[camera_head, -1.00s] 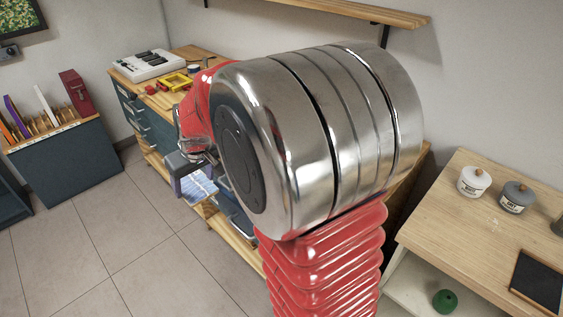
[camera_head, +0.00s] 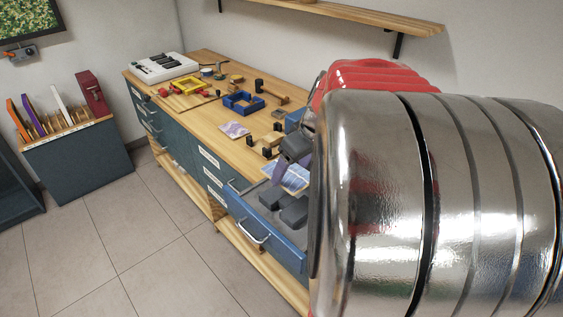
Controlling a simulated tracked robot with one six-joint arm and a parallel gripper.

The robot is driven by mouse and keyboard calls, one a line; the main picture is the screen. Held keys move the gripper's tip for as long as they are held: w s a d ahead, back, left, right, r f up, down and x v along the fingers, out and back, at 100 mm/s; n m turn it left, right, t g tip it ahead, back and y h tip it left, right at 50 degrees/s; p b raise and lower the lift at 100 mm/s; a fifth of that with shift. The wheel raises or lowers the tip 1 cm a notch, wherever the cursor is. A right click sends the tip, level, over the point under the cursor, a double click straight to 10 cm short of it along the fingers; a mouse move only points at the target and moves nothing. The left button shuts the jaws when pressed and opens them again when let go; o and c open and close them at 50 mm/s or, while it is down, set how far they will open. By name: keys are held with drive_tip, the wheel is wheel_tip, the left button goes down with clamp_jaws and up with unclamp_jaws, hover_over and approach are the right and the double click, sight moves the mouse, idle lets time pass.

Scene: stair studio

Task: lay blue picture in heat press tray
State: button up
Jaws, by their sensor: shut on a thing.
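My gripper (camera_head: 287,168) is right of centre, at the near side of the workbench, partly hidden behind my own arm. It is shut on the blue picture (camera_head: 294,178), a thin sheet with pale and blue patches. The picture is tilted and appears above or beside the open drawer; its right part is hidden by my arm. I cannot pick out the heat press tray for certain; my arm covers the bench's right end.
A blue drawer (camera_head: 262,238) stands open with dark grey objects (camera_head: 293,213). The tiled floor (camera_head: 150,240) at left is clear.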

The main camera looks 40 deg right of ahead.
sight(287, 199)
drive_tip(key=shift+f, duration=0.2)
idle(0.3)
drive_tip(key=shift+f, duration=4.3)
drive_tip(key=shift+f, duration=0.15)
drive_tip(key=o, duration=1.1)
drive_tip(key=shift+r, duration=4.05)
